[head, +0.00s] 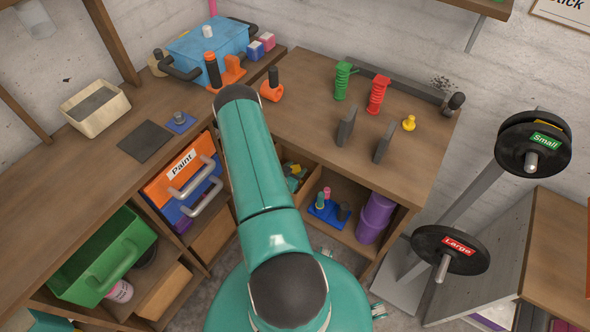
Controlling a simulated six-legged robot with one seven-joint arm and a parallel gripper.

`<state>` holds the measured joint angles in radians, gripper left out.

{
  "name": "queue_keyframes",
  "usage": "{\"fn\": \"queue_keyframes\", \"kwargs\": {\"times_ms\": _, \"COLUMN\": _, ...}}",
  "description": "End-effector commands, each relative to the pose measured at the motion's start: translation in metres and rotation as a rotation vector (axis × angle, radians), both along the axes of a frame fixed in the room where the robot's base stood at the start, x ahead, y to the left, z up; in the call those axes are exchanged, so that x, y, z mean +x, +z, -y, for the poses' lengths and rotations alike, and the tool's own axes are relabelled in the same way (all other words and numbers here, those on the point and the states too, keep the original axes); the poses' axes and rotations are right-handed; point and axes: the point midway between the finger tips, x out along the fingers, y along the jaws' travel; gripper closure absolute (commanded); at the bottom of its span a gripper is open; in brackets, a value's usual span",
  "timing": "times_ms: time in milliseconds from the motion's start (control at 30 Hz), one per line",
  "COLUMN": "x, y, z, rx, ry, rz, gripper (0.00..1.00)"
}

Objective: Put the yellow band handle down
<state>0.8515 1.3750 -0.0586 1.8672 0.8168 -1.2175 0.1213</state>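I cannot make out a yellow band handle for certain in the head view. A small yellow knob-shaped piece (409,123) stands on the right part of the wooden worktop (300,130); I cannot tell whether it belongs to the handle. My teal arm reaches up the middle of the picture, and its dark joint lies over the worktop's corner. My gripper does not show, so what it holds is hidden.
Green (342,80) and red (378,95) coiled pieces stand near two grey upright plates (346,127). A blue toolbox (208,48) and cream bin (95,107) stand at left. A rack of black weight discs (450,250) stands right. The worktop's front right is clear.

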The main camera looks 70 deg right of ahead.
Motion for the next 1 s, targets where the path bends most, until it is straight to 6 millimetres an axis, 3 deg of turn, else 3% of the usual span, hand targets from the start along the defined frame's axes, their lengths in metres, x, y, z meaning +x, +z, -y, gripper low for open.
{"fn": "queue_keyframes", "kwargs": {"times_ms": 33, "x": -0.001, "y": -0.011, "z": -0.006, "rx": 0.025, "ry": -0.002, "rz": 0.009, "gripper": 0.51}}
{"fn": "queue_keyframes", "kwargs": {"times_ms": 233, "x": 0.001, "y": -0.011, "z": -0.005, "rx": 0.024, "ry": -0.001, "rz": 0.011, "gripper": 0.51}}
{"fn": "queue_keyframes", "kwargs": {"times_ms": 467, "x": 0.002, "y": 0.002, "z": -0.005, "rx": 0.023, "ry": -0.002, "rz": 0.015, "gripper": 0.51}}
{"fn": "queue_keyframes", "kwargs": {"times_ms": 1000, "x": 0.016, "y": 0.045, "z": -0.102, "rx": 0.017, "ry": 0.003, "rz": 0.004, "gripper": 0.51}}
